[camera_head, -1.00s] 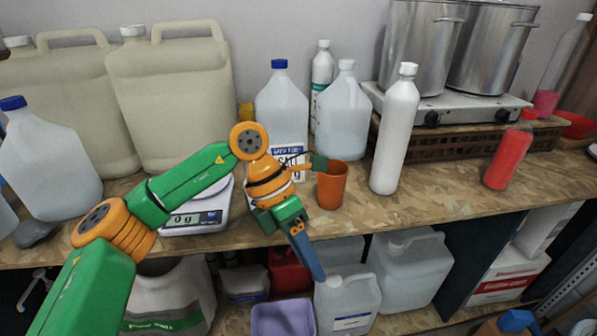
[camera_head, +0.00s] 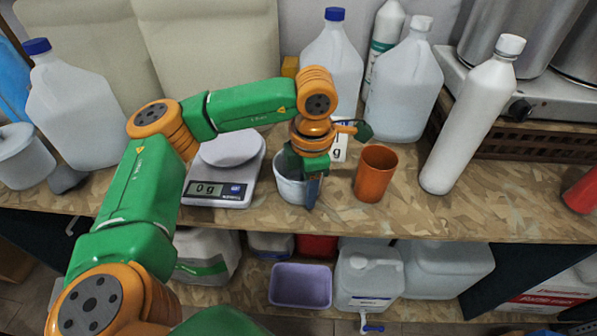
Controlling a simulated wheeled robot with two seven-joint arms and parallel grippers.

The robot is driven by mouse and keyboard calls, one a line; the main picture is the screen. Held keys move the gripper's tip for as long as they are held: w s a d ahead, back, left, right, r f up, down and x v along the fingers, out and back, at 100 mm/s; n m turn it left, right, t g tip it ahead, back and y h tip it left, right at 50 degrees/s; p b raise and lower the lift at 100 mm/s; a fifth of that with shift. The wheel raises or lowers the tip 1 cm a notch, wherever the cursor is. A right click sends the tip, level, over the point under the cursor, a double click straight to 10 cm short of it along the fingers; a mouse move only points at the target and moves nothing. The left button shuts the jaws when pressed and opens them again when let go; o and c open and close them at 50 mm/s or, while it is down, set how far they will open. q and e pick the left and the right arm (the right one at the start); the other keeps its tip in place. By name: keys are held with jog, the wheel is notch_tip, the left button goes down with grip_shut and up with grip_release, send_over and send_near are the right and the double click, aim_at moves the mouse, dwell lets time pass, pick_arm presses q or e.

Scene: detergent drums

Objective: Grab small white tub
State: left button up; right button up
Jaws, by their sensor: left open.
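A small white tub (camera_head: 290,187) stands on the upper worktop, just right of the kitchen scale and left of the orange cup. My left gripper (camera_head: 303,182) is over the tub and overlaps its right side and rim in the picture. Its jaws are open, with one blue finger pointing down in front of the tub's right side. The other finger is mostly hidden, so I cannot tell whether either finger touches the tub. My right gripper is not in view.
The scale (camera_head: 222,185) reads 0 g. The orange cup (camera_head: 375,175) stands close on the right, with a white bottle (camera_head: 470,125) beyond it. Large jugs (camera_head: 333,55) stand behind. A purple basin (camera_head: 300,286) sits on the lower shelf.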

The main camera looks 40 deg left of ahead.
pick_arm(q)
jog(key=shift+w+f, duration=0.25)
jog(key=shift+f, duration=0.05)
jog(key=shift+w+d, duration=0.1)
jog(key=shift+c, duration=0.7)
grip_shut()
jog(key=shift+s, duration=0.2)
